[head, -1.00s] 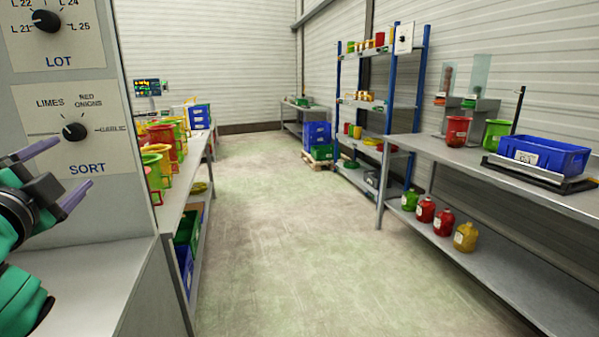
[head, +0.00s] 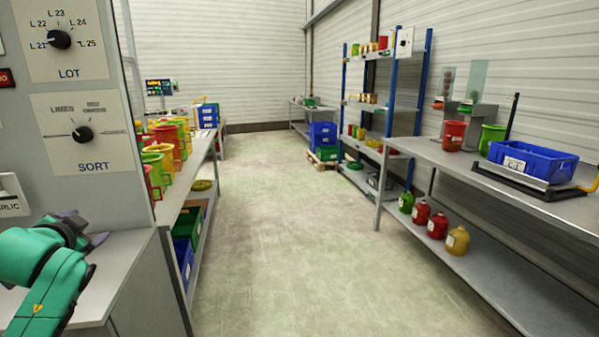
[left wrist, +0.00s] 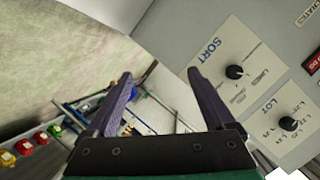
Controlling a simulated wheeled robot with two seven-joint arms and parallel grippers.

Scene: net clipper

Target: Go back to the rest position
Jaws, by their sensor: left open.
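My left gripper (head: 88,232) is at the lower left of the head view, in front of the grey panel and above the grey ledge (head: 110,275). Its arm partly hides it. In the left wrist view its two purple fingers (left wrist: 160,78) are spread with nothing between them. The SORT dial (head: 82,134) and the LOT dial (head: 58,39) are on the panel. They also show at the right of the left wrist view as the SORT dial (left wrist: 236,72) and the LOT dial (left wrist: 288,123). The fingers look apart from both dials. My right gripper is not in view.
A bench with coloured pots (head: 165,140) stands just right of the panel. A bench with a blue crate (head: 533,160) is on the right, with several jugs (head: 437,224) on its lower shelf. The floor aisle (head: 270,220) between is clear.

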